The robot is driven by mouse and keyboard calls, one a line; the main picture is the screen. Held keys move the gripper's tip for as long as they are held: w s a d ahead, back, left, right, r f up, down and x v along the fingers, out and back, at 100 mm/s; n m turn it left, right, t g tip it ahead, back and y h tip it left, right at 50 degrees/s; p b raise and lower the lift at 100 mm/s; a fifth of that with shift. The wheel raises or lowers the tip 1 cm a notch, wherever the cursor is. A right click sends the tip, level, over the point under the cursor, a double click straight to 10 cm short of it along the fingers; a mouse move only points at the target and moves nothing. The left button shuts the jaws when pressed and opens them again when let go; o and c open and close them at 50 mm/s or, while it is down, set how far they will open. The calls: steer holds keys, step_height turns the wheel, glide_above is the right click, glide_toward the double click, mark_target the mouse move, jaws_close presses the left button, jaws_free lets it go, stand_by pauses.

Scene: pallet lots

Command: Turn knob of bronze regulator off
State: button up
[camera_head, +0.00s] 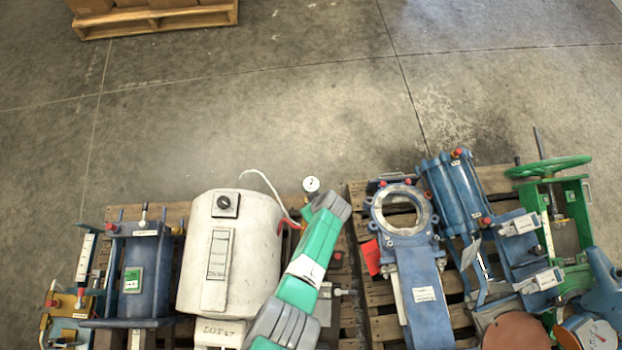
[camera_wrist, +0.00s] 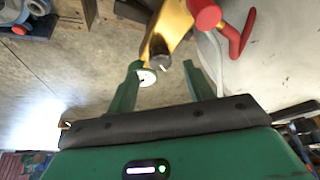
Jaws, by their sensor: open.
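The bronze regulator (camera_wrist: 177,24) shows in the wrist view as a gold body with a dark cylindrical knob (camera_wrist: 159,50) that has a white mark on its end. A round white gauge (camera_wrist: 147,77) sits beside it, near my left finger. My gripper (camera_wrist: 163,66) is open, its two green fingers on either side of the knob, with visible space around it; I cannot tell whether either finger touches.
A red handle (camera_wrist: 207,14) stands close to the right finger. A white tank (camera_head: 258,240) with a black dial (camera_head: 226,204) and white hose is left of my arm. Blue valve (camera_head: 418,285) and cylinders (camera_head: 456,195) stand right.

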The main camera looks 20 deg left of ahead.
steer(key=b+x, duration=0.2)
steer(key=x, duration=0.1)
steer(key=shift+w+a+f, duration=0.1)
steer(key=shift+f, duration=0.2)
steer(key=c, duration=1)
